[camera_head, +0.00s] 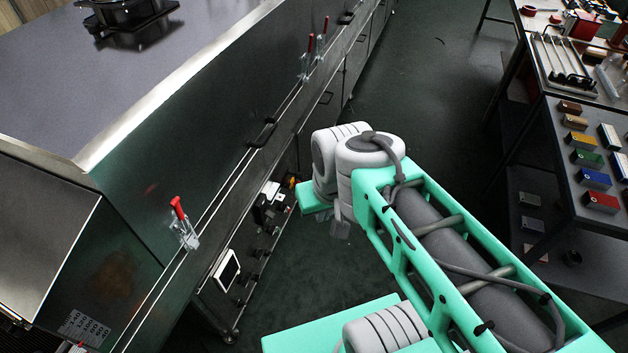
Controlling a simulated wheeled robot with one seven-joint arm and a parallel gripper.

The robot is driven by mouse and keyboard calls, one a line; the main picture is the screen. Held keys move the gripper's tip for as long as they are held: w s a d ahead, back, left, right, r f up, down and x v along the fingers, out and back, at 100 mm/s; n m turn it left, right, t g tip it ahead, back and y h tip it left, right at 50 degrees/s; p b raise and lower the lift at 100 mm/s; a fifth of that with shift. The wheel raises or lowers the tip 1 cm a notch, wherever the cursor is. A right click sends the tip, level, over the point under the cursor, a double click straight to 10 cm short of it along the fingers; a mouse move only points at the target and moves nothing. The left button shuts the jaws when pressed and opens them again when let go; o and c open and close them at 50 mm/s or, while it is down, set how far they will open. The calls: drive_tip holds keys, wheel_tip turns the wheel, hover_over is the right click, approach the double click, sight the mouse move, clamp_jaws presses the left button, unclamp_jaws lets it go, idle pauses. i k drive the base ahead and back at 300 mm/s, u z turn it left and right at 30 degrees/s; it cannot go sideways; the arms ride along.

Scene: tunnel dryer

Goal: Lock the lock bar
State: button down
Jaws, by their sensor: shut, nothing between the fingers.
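The tunnel dryer's long dark metal side (190,150) runs from the lower left to the top middle. A red-handled toggle clamp (183,225) stands upright on its ledge at the near end. Two more red-handled clamps, a nearer one (306,62) and a farther one (323,38), stand farther along the same side. I cannot tell which part is the lock bar, or whether it is locked. My arm reaches in from the lower right and its bent joint is beside the dryer. My gripper cannot be made out; the arm's own links hide that region.
A black handle (263,133) sticks out from the dryer's side. Below it are a small screen (227,270) and several black knobs. A dark workbench (556,140) with coloured blocks and tools stands at the right. The dark floor (420,70) between dryer and bench is clear.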

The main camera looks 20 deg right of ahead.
sight(300, 175)
drive_tip(key=z, duration=0.35)
drive_tip(key=i, duration=1.3)
drive_tip(key=u, duration=0.2)
